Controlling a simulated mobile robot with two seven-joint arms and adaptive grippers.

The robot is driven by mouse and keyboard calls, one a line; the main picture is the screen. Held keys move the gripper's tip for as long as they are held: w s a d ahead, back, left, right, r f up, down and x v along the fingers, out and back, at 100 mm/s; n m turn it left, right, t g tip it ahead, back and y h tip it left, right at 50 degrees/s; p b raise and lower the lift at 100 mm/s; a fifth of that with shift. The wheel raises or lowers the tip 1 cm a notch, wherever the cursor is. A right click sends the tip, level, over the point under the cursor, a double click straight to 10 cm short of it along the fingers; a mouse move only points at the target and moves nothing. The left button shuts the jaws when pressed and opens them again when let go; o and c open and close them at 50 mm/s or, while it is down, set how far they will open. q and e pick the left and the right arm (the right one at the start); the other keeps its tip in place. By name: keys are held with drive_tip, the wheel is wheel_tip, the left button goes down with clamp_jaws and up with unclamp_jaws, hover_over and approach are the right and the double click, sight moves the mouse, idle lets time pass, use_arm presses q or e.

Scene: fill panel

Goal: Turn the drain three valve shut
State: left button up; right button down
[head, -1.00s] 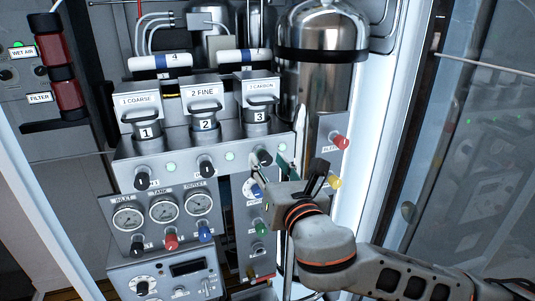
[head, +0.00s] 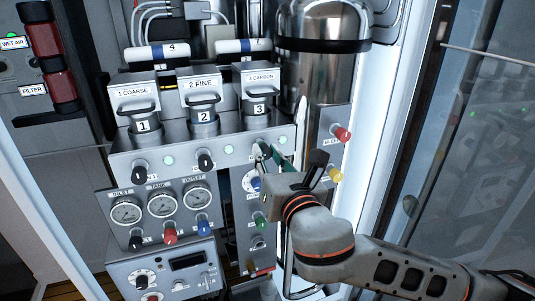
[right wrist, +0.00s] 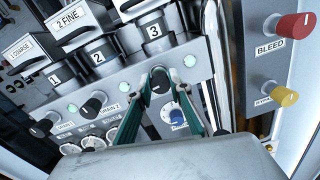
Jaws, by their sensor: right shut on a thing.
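The drain three valve is the black knob at the right end of the row of drain knobs, below filter canister 3. It shows in the right wrist view (right wrist: 160,80), between my fingertips. Its label is hidden. My right gripper (head: 270,153) is shut on this knob, reaching in from the lower right. Its green-sided fingers stand on both sides of the knob in the wrist view (right wrist: 162,88). The drain one knob (head: 139,169) and drain two knob (head: 206,161) sit to the left. My left gripper is not in view.
Below are gauges (head: 161,203) and coloured knobs, with a blue-capped dial (right wrist: 181,115) close under my fingers. A red bleed knob (head: 343,135) and a yellow knob (head: 335,174) stand to the right, close to my gripper. A steel tank (head: 322,60) rises behind.

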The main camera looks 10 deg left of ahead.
drive_tip(key=m+p, duration=0.2)
drive_tip(key=m, duration=0.1)
drive_tip(key=shift+p, duration=0.35)
drive_tip(key=shift+m+p, duration=0.3)
drive_tip(key=shift+m, duration=0.2)
drive_tip(key=shift+m+p, duration=0.3)
drive_tip(key=shift+m, duration=1)
drive_tip(key=m, duration=0.2)
drive_tip(key=shift+d+m, duration=0.1)
drive_tip(key=shift+m, duration=0.3)
drive_tip(key=m, duration=0.3)
drive_tip(key=shift+g, duration=0.3)
drive_tip(key=m, duration=0.5)
drive_tip(key=shift+w+m, duration=0.1)
drive_tip(key=shift+m, duration=0.2)
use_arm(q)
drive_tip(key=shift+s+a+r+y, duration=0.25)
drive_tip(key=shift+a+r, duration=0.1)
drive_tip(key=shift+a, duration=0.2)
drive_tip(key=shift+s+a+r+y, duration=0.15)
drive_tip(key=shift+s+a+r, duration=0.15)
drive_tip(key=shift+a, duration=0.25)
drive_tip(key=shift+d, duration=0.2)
use_arm(e)
drive_tip(key=shift+m+y, duration=0.4)
